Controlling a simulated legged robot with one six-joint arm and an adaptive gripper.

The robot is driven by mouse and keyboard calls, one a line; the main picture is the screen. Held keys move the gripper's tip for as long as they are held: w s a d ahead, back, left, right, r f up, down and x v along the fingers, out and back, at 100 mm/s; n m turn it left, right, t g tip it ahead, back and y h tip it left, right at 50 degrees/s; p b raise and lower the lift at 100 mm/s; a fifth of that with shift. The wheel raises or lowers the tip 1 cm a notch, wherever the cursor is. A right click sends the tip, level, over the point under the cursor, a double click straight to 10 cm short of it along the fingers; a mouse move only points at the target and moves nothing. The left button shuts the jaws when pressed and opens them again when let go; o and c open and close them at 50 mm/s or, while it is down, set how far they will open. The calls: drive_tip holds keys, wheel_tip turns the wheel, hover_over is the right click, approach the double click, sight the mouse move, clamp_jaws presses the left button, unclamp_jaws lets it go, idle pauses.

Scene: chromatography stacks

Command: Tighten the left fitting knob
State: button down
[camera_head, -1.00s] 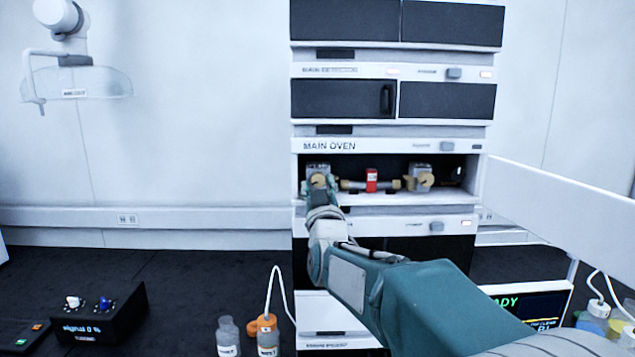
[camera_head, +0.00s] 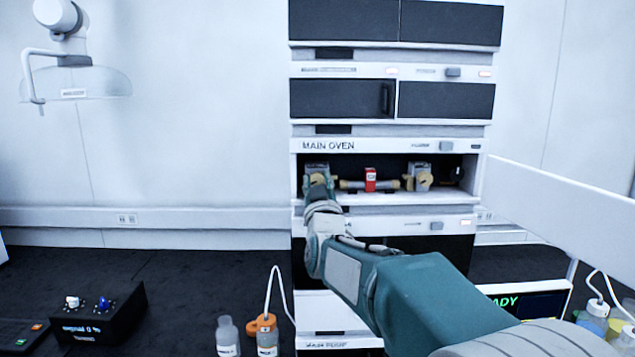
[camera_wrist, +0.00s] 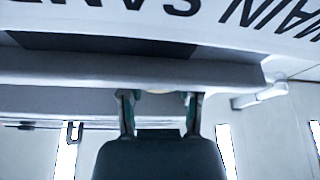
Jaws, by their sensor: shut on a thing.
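The left fitting knob (camera_head: 316,181) is tan and sits at the left end of a metal column in the open MAIN OVEN bay. My gripper (camera_head: 316,188) is at it from the front, its fingers on either side of the knob, shut on it. In the wrist view my gripper (camera_wrist: 159,100) shows two teal-grey fingers, with a small pale edge of the knob (camera_wrist: 158,91) between their tips; most of the knob is hidden. A red block (camera_head: 370,180) sits mid-column, and the right fitting knob (camera_head: 424,181) is at the right end.
The oven's white lower lip (camera_head: 400,199) runs just below the column, and its upper panel (camera_head: 390,146) is close above my gripper. Bottles (camera_head: 228,338) and a black signal box (camera_head: 98,315) stand on the dark bench at the lower left.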

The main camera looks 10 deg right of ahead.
drive_tip(key=m+h, duration=0.2)
drive_tip(key=m, duration=0.2)
drive_tip(key=m+g+h, duration=0.1)
drive_tip(key=m+h, duration=0.1)
drive_tip(key=m, duration=0.3)
drive_tip(key=shift+a, duration=0.15)
drive_tip(key=m+g+h, duration=0.1)
drive_tip(key=m, duration=0.2)
drive_tip(key=m+g+h, duration=0.1)
drive_tip(key=m+h, duration=0.1)
drive_tip(key=m, duration=0.2)
drive_tip(key=shift+m+g, duration=0.3)
drive_tip(key=m+g, duration=0.1)
drive_tip(key=m, duration=0.2)
drive_tip(key=m+g, duration=0.1)
drive_tip(key=m, duration=0.3)
drive_tip(key=shift+f+g+h, duration=0.1)
drive_tip(key=shift+g+h, duration=0.3)
drive_tip(key=shift+f+m+g+y, duration=0.1)
drive_tip(key=shift+m+g+y, duration=0.2)
drive_tip(key=shift+m, duration=0.85)
drive_tip(key=shift+f+m+g+y, duration=0.1)
drive_tip(key=shift+m+g, duration=0.3)
drive_tip(key=shift+m, duration=0.75)
drive_tip(key=c, duration=0.6)
unclamp_jaws()
drive_tip(key=shift+r, duration=0.1)
